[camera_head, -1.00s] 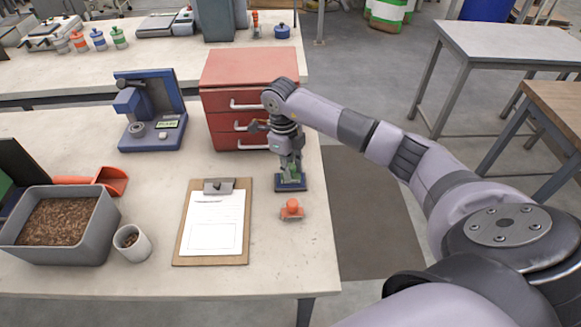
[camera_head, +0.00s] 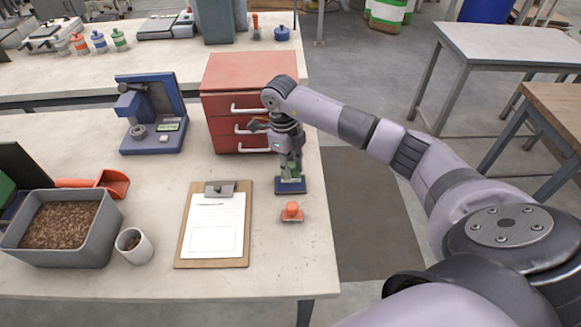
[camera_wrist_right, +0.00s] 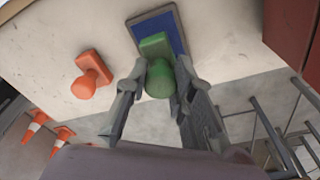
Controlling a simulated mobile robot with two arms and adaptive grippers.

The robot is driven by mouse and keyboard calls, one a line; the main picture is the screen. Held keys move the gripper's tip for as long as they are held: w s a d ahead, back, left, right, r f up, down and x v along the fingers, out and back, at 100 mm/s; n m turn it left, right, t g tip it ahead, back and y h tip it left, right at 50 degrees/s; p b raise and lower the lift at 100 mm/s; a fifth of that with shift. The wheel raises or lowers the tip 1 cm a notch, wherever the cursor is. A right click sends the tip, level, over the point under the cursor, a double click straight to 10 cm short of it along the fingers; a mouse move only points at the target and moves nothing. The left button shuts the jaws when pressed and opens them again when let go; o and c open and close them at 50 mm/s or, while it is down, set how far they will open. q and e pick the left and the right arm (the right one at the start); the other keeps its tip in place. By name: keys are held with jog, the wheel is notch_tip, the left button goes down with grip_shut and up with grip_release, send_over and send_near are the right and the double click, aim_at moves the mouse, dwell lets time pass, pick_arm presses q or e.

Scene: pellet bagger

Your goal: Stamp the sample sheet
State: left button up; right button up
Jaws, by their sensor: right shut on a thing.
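The sample sheet (camera_head: 216,223) lies clipped to a brown clipboard (camera_head: 184,252) on the table; a printed box shows near its lower edge. My right gripper (camera_head: 290,172) points down over a blue ink pad (camera_head: 290,186) and is shut on a green stamp. The green stamp (camera_wrist_right: 157,66) shows between the fingers in the right wrist view, over the pad (camera_wrist_right: 160,27). I cannot tell whether the stamp touches the pad. An orange stamp (camera_head: 291,211) stands just in front of the pad, also in the right wrist view (camera_wrist_right: 91,75). My left gripper is not in view.
A red drawer cabinet (camera_head: 250,72) stands behind the gripper. A blue device (camera_head: 150,112) stands at the back left. A grey bin of pellets (camera_head: 95,228), a white cup (camera_head: 134,246) and an orange scoop (camera_head: 112,184) are at left. The table ends right of the pad.

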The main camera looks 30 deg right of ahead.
jog(key=shift+r+p, duration=1.4)
jog(key=shift+r, duration=1.15)
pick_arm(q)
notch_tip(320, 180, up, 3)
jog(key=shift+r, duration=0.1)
